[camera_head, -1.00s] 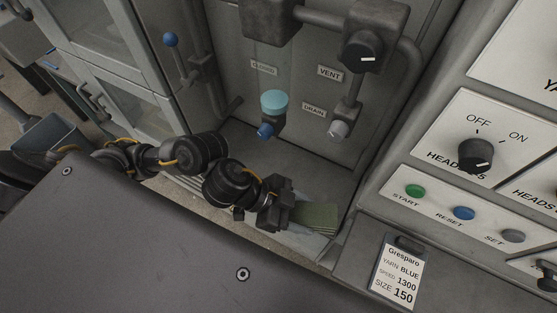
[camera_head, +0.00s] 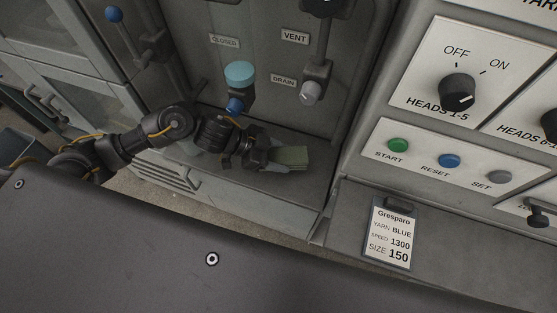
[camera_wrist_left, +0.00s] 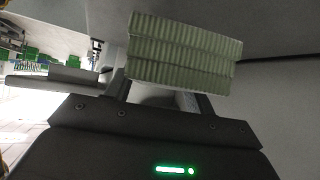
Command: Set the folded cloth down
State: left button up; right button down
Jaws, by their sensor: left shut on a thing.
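The folded cloth (camera_head: 291,157) is a pale green, layered pad. It also shows in the left wrist view (camera_wrist_left: 182,52), where its stacked folded layers face the camera. My left gripper (camera_head: 268,155) is shut on the cloth, which sticks out to the right beyond the fingers. The cloth is over the grey ledge (camera_head: 285,195) at the foot of the machine panel. I cannot tell whether its underside touches the ledge. My right gripper is not in view.
A blue-topped valve (camera_head: 240,76) and a drain knob (camera_head: 311,92) stand out from the panel above the ledge. At the right is a control panel with a start button (camera_head: 398,145) and a hanging card (camera_head: 390,234). The ledge right of the cloth is clear.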

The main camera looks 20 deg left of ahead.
aim_at(278, 161)
pick_arm(q)
jog(key=shift+w+a+f, duration=0.1)
jog(key=shift+w+f, duration=0.1)
jog(key=shift+f, duration=1.6)
jog(key=shift+f, duration=0.15)
jog(key=o, duration=1)
jog(key=shift+a+r, duration=0.1)
jog(key=shift+r, duration=0.15)
jog(key=v, duration=1.1)
jog(key=shift+s+a+r, duration=0.15)
jog(key=shift+a+r, duration=0.1)
